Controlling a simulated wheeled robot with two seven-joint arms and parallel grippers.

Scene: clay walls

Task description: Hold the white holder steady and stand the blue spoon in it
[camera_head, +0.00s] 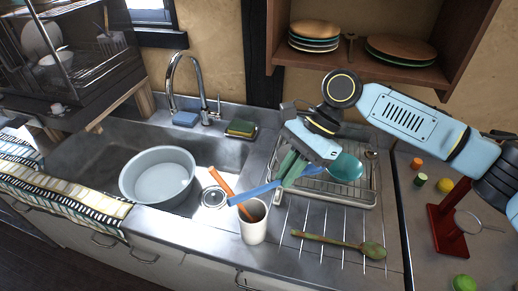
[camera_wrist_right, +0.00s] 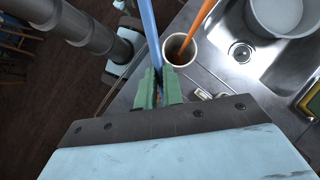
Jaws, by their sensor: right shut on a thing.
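The white holder (camera_head: 254,229) stands upright on the counter right of the sink, with an orange utensil (camera_head: 221,180) leaning out of it. My right gripper (camera_head: 288,180), with green fingers, is shut on the blue spoon (camera_head: 262,188) above the counter, just right of and above the holder. In the right wrist view the blue handle (camera_wrist_right: 149,30) runs from the fingers past the left side of the holder (camera_wrist_right: 181,47).
A grey-blue basin (camera_head: 158,178) sits in the sink at left. A wire rack (camera_head: 350,190) is behind the gripper. A green-brown spoon (camera_head: 335,241) lies on the counter to the right. A red stand (camera_head: 447,225) is farther right. A wooden shelf with plates overhangs the back.

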